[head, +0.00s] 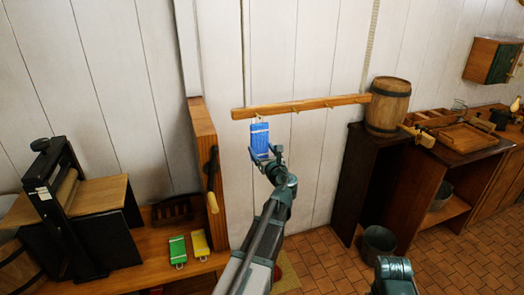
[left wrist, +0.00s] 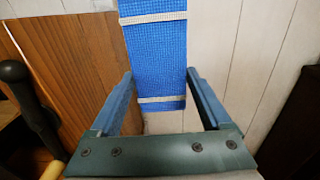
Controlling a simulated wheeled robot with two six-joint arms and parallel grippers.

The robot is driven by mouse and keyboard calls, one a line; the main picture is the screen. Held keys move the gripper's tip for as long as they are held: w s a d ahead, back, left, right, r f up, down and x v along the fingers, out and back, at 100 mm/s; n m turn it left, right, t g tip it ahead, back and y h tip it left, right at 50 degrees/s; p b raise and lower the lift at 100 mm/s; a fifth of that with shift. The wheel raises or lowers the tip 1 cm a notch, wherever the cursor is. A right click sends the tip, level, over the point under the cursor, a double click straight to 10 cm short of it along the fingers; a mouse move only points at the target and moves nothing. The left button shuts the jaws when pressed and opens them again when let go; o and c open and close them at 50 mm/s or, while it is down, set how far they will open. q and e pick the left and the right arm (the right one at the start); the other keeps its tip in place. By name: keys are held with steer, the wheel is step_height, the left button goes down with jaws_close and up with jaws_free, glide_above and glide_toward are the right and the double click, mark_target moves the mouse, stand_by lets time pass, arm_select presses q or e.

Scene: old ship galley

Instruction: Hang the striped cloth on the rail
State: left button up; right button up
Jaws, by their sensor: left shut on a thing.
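The striped cloth (head: 263,139) is blue with pale bands and hangs upright just below the left end of the wooden rail (head: 300,106). A small pale loop at its top is close to the rail; I cannot tell whether it is over a peg. My left gripper (head: 265,158) is shut on the cloth's lower part. In the left wrist view, the blue cloth (left wrist: 153,55) shows between the fingers of my left gripper (left wrist: 160,85), its top cut off.
A green cloth (head: 177,250) and a yellow cloth (head: 199,243) lie on the wooden bench at left. A wooden post (head: 203,150) stands left of the rail. A barrel (head: 388,106) stands at the rail's right end. Pegs along the rail's middle are bare.

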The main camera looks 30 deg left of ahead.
stand_by(0.3)
arm_select(q)
steer(key=o, duration=1.3)
steer(key=shift+o, duration=0.2)
steer(key=v, duration=1.3)
steer(key=shift+s+d, duration=0.2)
steer(key=shift+s, duration=0.1)
steer(key=shift+w, duration=0.1)
steer(key=x, duration=1.3)
steer(key=shift+w+a, duration=0.2)
steer(key=shift+a, duration=0.05)
